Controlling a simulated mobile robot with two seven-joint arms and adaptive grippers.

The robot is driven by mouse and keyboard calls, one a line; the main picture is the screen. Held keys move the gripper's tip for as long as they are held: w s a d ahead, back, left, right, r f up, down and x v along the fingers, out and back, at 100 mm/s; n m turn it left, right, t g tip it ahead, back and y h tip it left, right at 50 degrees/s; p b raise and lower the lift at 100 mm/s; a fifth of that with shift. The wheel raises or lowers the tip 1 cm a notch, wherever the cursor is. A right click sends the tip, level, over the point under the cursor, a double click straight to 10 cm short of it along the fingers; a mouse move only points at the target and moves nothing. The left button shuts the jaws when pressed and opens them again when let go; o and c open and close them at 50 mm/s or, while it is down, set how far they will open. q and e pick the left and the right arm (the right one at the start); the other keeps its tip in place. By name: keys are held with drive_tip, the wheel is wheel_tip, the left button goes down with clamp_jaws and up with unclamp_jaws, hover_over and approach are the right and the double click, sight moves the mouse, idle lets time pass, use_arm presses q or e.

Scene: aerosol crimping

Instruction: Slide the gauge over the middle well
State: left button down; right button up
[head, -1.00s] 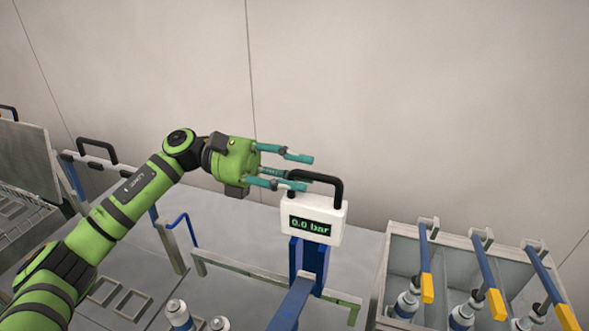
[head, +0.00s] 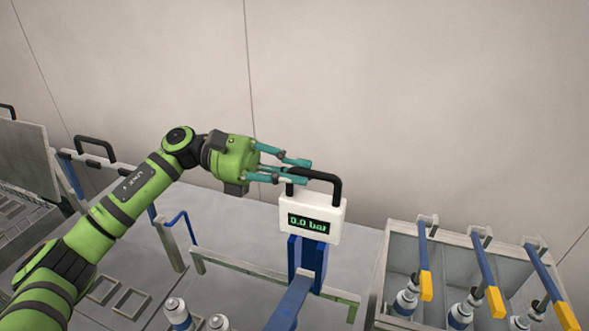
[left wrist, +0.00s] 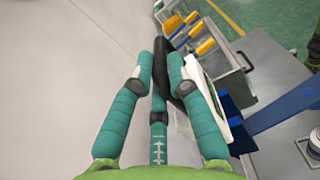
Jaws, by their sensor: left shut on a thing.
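The gauge (head: 312,224) is a white box reading "0.0 bar", with a black arched handle (head: 322,176). It sits on a blue bracket (head: 308,262) with a blue arm reaching toward the front. My left gripper (head: 302,171) is shut on the gauge's handle at its left end. The left wrist view shows the black handle (left wrist: 188,92) between the teal fingers, with the gauge's white edge beside the right finger. Two cans (head: 178,313) stand at the lower edge, left of the blue arm. I cannot tell which spot is the middle well.
A low rail (head: 240,264) runs behind and below the gauge. At the right, a grey divided bin (head: 386,262) holds several cans under blue levers with yellow ends (head: 494,303). A plain wall rises behind. Another black handle (head: 96,146) stands at the left.

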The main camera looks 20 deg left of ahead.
use_arm(q)
drive_tip(key=shift+r, duration=0.35)
drive_tip(key=c, duration=1.3)
unclamp_jaws()
drive_tip(key=shift+s, duration=0.25)
drive_tip(key=shift+w+a+f, duration=0.15)
drive_tip(key=shift+a, duration=0.15)
drive_tip(key=a, duration=1.1)
drive_tip(key=shift+a, duration=0.3)
